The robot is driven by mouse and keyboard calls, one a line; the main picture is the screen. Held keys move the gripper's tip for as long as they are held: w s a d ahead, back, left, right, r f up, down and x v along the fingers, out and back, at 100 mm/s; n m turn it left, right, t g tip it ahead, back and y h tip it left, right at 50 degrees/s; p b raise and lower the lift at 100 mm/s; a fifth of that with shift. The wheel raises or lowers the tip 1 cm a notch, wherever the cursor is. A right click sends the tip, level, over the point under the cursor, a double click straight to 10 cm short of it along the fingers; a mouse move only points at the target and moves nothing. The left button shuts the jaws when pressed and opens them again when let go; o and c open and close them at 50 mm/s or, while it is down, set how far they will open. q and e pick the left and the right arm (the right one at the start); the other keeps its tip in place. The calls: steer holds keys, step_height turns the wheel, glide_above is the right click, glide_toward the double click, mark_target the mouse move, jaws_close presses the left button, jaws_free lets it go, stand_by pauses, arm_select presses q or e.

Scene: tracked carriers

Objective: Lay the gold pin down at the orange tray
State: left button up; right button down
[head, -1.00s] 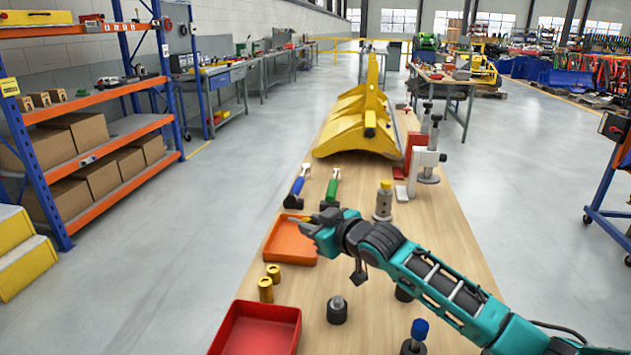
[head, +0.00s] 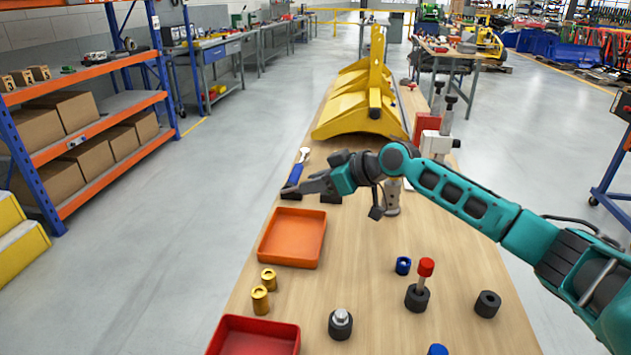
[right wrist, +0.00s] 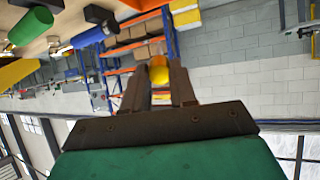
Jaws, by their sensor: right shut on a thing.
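The orange tray (head: 292,238) lies on the left side of the wooden table and is empty. My right gripper (head: 290,189) is just beyond the tray's far edge, above the table and pointing left. In the right wrist view its two fingers are shut on the gold pin (right wrist: 158,70), whose rounded gold end shows between the fingertips. The pin cannot be made out in the head view. My left gripper is not in view.
Two gold cylinders (head: 260,299) stand between the orange tray and a red tray (head: 262,335). A blue-handled tool (head: 295,174) lies by my right gripper. A red-topped peg (head: 425,270) and black pieces stand right. A yellow machine part (head: 355,115) stands beyond.

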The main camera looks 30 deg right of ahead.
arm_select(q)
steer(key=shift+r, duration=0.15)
arm_select(e)
step_height(320, 180, down, 6)
steer(key=b, duration=0.4)
steer(key=shift+d, duration=0.1)
steer(key=shift+f+b, duration=0.6)
steer(key=shift+f, duration=0.5)
steer(key=shift+f+b, duration=0.3)
steer(key=shift+b, duration=0.1)
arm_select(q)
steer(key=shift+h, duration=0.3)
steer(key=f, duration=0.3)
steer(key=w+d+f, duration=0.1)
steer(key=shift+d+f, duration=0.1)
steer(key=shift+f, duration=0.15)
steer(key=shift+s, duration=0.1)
arm_select(e)
steer(key=c, duration=0.8)
jaws_free()
